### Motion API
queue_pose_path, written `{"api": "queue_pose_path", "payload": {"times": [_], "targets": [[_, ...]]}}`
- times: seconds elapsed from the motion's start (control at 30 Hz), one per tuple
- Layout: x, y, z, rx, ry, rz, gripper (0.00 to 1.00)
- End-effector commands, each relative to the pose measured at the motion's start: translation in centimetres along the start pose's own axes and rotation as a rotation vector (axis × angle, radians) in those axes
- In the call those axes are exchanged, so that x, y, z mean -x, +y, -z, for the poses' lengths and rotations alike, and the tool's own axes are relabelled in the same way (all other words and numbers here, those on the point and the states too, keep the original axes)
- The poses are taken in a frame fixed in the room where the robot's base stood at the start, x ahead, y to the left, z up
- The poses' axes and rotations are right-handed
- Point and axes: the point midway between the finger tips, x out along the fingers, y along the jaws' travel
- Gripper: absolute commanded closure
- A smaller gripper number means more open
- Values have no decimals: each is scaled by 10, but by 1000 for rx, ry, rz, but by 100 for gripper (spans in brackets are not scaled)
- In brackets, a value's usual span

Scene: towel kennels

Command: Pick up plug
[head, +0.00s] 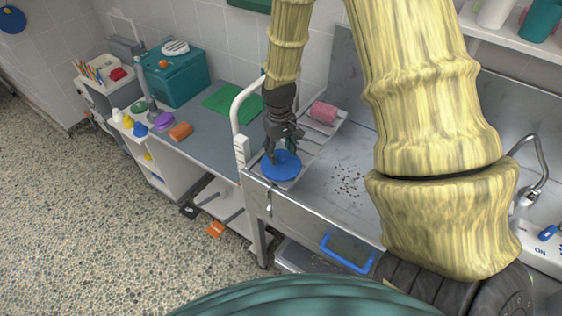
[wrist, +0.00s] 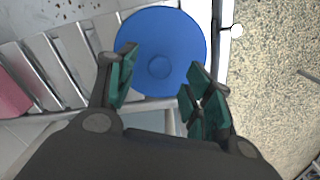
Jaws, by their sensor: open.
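The plug is a round blue disc (head: 281,166) with a small raised knob in its middle. It lies at the front end of a slatted metal rack, beside the steel basin. In the wrist view the disc (wrist: 160,25) fills the upper middle, with its knob between and just beyond the fingers. My gripper (head: 283,150) points down just over the disc, with its fingers apart and nothing held. In the wrist view the green-padded fingertips (wrist: 162,66) overlap the disc's lower part on either side. I cannot tell whether they touch it.
A pink roll-like object (head: 324,111) lies at the rack's far end. A white rail (head: 237,107) stands just left of the rack. The steel basin (head: 338,165) to the right holds dark specks. The grey counter has free room.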

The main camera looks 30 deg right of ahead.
Motion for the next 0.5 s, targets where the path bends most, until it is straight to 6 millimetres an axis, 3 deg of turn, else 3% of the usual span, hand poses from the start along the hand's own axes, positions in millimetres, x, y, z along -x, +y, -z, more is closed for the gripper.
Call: {"api": "queue_pose_path", "payload": {"times": [0.3,0.5], "targets": [[-24,1,1,-1,0,0,49],[-29,1,1,-1,0,-1,49]]}}
